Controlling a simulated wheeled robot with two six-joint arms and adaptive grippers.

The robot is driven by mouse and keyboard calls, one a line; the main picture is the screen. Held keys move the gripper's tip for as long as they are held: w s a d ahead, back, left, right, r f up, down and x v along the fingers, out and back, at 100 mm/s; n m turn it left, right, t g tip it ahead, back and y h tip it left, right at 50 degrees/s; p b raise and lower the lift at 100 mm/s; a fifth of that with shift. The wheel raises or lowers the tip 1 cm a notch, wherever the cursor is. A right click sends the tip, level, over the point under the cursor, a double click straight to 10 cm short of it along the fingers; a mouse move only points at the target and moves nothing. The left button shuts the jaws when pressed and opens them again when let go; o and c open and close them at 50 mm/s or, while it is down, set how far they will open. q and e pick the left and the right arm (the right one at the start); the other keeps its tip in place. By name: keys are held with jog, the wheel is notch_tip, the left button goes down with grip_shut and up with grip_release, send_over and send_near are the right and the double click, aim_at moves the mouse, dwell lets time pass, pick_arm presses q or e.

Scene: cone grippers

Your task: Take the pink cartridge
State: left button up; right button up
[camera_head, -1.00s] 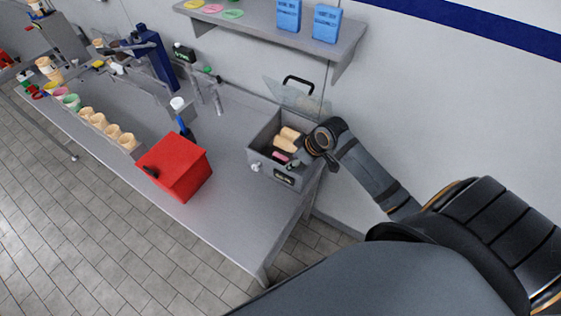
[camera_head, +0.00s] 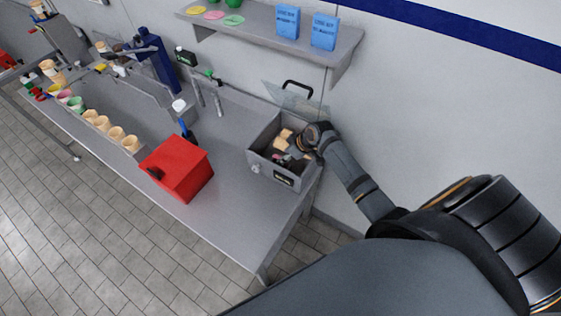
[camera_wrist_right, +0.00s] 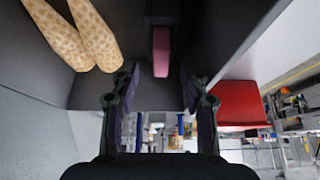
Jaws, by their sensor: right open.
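The pink cartridge (camera_wrist_right: 161,52) lies in the open grey box (camera_head: 254,164). In the right wrist view it stands as a narrow pink bar ahead of the space between my fingers. In the head view only a small pink bit (camera_head: 277,157) shows beside my gripper. My right gripper (camera_wrist_right: 159,74) is open, with one finger on each side of the cartridge's line; I cannot tell whether they touch it. In the head view the right gripper (camera_head: 293,152) reaches into the box from the right. My left gripper is in neither view.
Two tan waffle-patterned cones (camera_wrist_right: 85,35) lie in the box beside the cartridge. The box has a clear raised lid (camera_head: 292,98) with a black handle. A red box (camera_head: 185,170) stands to its left. A shelf (camera_head: 260,36) with blue packs hangs behind.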

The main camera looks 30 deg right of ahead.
jog(key=shift+x, duration=1.4)
jog(key=shift+r, duration=0.1)
jog(key=c, duration=0.4)
jog(key=shift+a, duration=0.1)
grip_shut()
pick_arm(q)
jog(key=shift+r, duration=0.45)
